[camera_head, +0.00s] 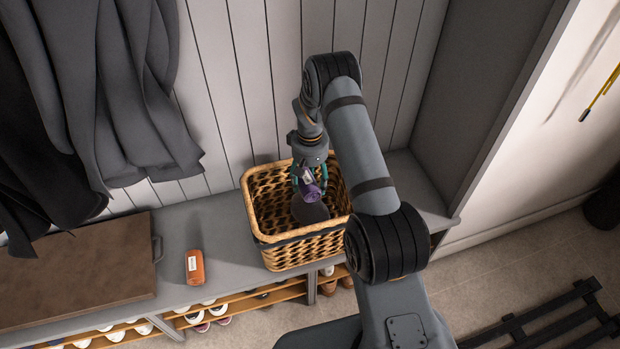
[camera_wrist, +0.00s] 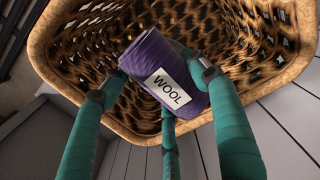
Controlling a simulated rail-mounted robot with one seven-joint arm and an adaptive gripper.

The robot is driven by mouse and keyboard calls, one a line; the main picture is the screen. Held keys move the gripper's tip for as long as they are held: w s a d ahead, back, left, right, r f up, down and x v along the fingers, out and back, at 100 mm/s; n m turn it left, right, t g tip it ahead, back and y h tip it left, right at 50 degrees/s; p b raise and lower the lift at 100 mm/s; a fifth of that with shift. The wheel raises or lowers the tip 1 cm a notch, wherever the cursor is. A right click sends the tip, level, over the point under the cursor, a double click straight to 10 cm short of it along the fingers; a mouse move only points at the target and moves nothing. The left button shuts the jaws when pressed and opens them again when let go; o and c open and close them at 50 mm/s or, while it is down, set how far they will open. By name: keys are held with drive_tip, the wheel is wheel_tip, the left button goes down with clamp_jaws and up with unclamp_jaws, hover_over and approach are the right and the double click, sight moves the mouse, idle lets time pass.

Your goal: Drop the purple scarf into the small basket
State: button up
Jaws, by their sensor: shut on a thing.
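The purple scarf (camera_wrist: 160,68) is a rolled bundle with a white "WOOL" label. My gripper (camera_wrist: 160,85) has its teal fingers shut on it in the wrist view. In the head view the scarf (camera_head: 311,190) and my gripper (camera_head: 309,180) are over the mouth of the wicker basket (camera_head: 290,252), within its rim outline. The basket stands on the grey bench, and its wall fills much of the wrist view (camera_wrist: 72,52). A dark round shape (camera_head: 310,211) shows in the basket below the scarf. I cannot tell how far the scarf is above the basket floor.
An orange rolled item (camera_head: 195,267) with a white label lies on the bench (camera_head: 215,235) left of the basket. A brown lidded box (camera_head: 75,270) is farther left, below hanging dark coats (camera_head: 100,90). Shoes fill the shelf below. A grey side panel (camera_head: 470,100) stands at right.

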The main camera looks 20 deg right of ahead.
sight(310, 177)
drive_tip(key=shift+f, duration=0.4)
drive_tip(key=o, duration=1.2)
drive_tip(key=shift+o, duration=0.5)
wheel_tip(310, 177, up, 12)
drive_tip(key=shift+r, duration=0.1)
